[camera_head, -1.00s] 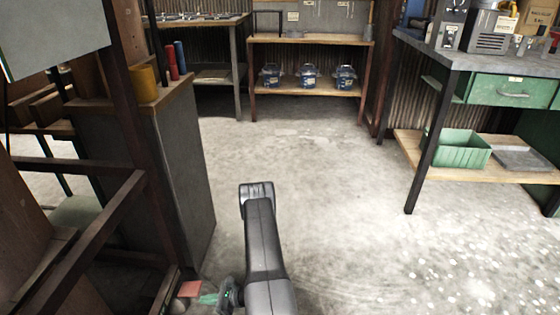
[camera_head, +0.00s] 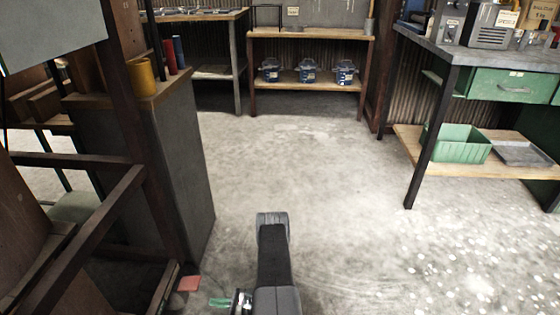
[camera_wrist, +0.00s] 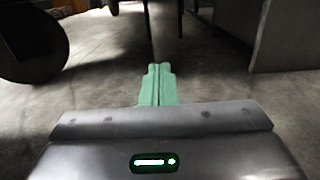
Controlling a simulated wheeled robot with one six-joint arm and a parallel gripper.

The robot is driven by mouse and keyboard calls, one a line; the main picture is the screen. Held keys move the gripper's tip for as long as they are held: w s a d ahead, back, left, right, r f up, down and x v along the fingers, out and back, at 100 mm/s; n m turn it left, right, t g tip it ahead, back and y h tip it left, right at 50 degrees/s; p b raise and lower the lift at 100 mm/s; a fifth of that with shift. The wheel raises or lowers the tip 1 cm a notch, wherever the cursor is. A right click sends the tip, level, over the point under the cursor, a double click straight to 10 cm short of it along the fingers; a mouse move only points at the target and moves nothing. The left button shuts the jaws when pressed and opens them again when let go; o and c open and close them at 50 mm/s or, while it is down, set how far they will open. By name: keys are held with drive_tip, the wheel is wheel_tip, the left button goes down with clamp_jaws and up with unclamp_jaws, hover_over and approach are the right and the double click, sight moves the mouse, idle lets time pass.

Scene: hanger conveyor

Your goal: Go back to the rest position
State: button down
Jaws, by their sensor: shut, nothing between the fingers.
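My gripper (camera_wrist: 158,85) shows in the wrist view with its two green fingers together and nothing between them. It points low over the grey floor. In the head view a green part of my gripper (camera_head: 220,302) shows at the bottom edge, left of my dark arm, and the rest of it is hidden or out of frame. A small red piece (camera_head: 189,283) lies on or near the floor just left of it.
A grey cabinet (camera_head: 150,170) and a brown frame (camera_head: 75,235) stand close on the left. A workbench (camera_head: 440,60) with a green bin (camera_head: 458,146) on its lower shelf stands right. A wooden shelf (camera_head: 275,84) is at the back. The middle floor is clear. A dark wheel (camera_wrist: 32,40) shows in the wrist view.

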drive_tip(key=shift+s+d+p, duration=0.2)
drive_tip(key=shift+d+p, duration=0.15)
drive_tip(key=shift+d, duration=2.05)
